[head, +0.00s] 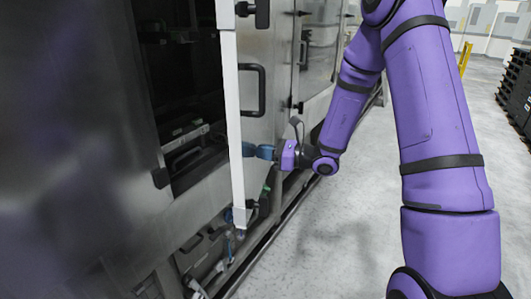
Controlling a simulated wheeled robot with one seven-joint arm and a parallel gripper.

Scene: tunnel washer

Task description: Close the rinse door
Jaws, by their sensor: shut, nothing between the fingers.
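The rinse door appears to stand open, seen nearly edge-on as a tall white strip (232,110) in front of the washer's side. A black latch or handle shows at its top. Left of it, a dark opening (182,80) shows the washer's inside. My gripper (262,152) is shut and empty, low and just right of the white edge in the picture, its blue fingers pointing left. I cannot tell whether the fingers touch the door. Which section this door belongs to is not readable.
A steel panel with a black handle (261,90) lies behind the white edge. Another windowed panel (318,45) stands farther along. Pipes and valves (205,268) run below. The grey floor (330,235) to the right is clear; dark stacked crates (517,90) stand far right.

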